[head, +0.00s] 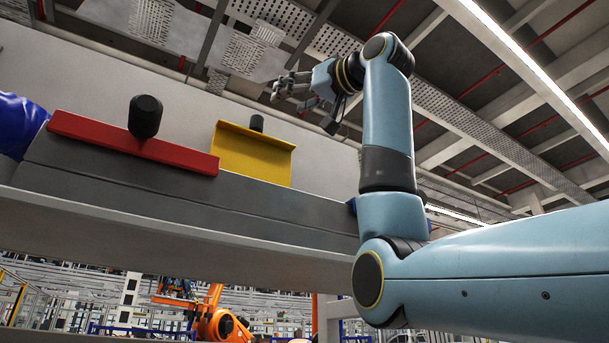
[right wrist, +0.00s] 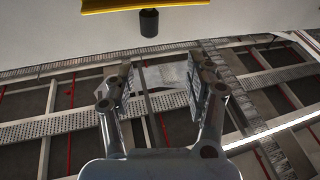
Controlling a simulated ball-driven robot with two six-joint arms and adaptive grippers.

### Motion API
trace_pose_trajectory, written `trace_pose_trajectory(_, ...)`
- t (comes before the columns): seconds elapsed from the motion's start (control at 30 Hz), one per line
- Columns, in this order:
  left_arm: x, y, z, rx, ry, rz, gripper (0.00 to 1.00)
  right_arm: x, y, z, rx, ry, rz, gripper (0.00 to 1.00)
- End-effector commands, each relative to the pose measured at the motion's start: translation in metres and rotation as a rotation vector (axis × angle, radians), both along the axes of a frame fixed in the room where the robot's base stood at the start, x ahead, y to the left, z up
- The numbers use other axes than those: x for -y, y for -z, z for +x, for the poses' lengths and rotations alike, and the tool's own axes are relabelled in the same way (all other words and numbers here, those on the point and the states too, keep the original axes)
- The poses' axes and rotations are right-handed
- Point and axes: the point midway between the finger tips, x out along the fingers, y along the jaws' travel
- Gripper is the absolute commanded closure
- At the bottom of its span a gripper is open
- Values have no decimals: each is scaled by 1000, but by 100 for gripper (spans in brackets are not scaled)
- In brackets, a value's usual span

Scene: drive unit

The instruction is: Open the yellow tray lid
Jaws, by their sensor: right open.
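The yellow tray lid (head: 252,155) stands tilted up on the grey drive unit, with a black knob (head: 257,123) at its upper edge. In the right wrist view the yellow lid (right wrist: 105,4) shows as a strip at the top, its black knob (right wrist: 149,23) hanging into view. My right gripper (head: 278,90) is up and to the right of the yellow lid in the head view, apart from it. In the right wrist view the gripper (right wrist: 163,78) is open and empty, its fingers spread below the knob. My left gripper is not in view.
A red lid (head: 130,142) with a black knob (head: 145,116) lies on the grey drive unit (head: 200,200) left of the yellow lid. A blue part (head: 20,122) is at the far left. An orange robot arm (head: 215,315) stands in the background. The space around my right gripper looks free.

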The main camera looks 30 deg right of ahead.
Motion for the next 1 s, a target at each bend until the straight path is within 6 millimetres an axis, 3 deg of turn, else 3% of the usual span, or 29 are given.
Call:
trace_pose_trajectory(0.1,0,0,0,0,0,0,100,7,6,-19,1,2,-2,45)
trace_pose_trajectory(0.3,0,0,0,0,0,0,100,11,12,-33,-1,0,-1,45)
trace_pose_trajectory(1.0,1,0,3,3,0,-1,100,11,11,-34,-1,0,0,45)
